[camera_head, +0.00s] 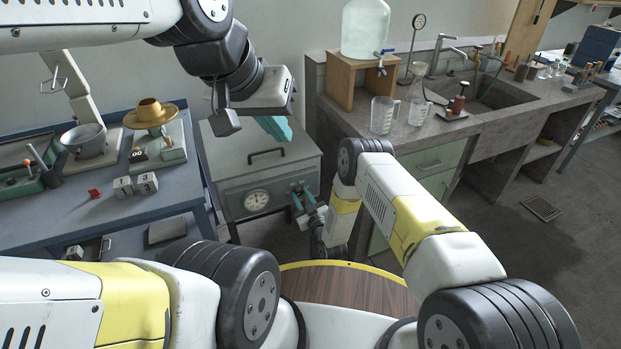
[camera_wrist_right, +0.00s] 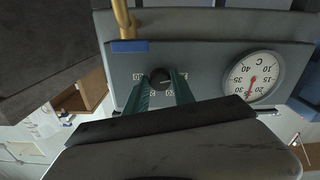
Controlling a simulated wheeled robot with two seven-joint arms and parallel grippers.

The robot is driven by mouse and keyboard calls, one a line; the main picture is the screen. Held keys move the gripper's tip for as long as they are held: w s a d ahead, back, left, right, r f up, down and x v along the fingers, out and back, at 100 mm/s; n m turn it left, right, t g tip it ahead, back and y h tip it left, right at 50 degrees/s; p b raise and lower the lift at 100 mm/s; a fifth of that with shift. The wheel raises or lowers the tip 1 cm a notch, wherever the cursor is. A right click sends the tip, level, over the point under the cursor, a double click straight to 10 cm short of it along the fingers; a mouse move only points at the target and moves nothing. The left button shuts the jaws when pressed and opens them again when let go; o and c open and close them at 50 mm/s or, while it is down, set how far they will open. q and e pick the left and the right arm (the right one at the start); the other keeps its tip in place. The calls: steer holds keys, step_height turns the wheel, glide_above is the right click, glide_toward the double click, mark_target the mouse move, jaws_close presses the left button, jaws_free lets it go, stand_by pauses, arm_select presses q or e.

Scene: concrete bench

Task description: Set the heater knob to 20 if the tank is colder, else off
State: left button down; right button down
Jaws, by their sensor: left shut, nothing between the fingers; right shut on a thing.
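The grey tank (camera_head: 222,172) stands below the head camera, with a lid handle and a round dial (camera_head: 257,201) on its front. The dial (camera_wrist_right: 250,77) also shows in the right wrist view, marked C; its red pointer hangs toward the bottom numbers, exact reading hard to tell. A black heater knob (camera_wrist_right: 160,77) sits beside the dial, with small number marks around it; its setting is unclear. My right gripper (camera_head: 301,198) is at the tank's front, its teal fingers (camera_wrist_right: 165,92) shut on the knob. My left gripper (camera_head: 275,128) is shut and empty above the tank lid.
A blue bench (camera_head: 100,215) with a scale and white number blocks (camera_head: 123,187) stands at the left. A concrete sink counter (camera_head: 420,128) with glassware and a large water jar (camera_head: 365,28) stands at the right. Open floor lies at the far right.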

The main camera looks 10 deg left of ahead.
steer(key=n, duration=0.4)
steer(key=shift+n, duration=0.3)
steer(key=n, duration=0.4)
steer(key=shift+n, duration=0.4)
steer(key=shift+d, duration=0.1)
steer(key=c, duration=1.1)
jaws_free()
steer(key=shift+o, duration=0.2)
steer(key=v, duration=0.7)
steer(key=shift+s+d, duration=0.25)
steer(key=shift+s, duration=0.1)
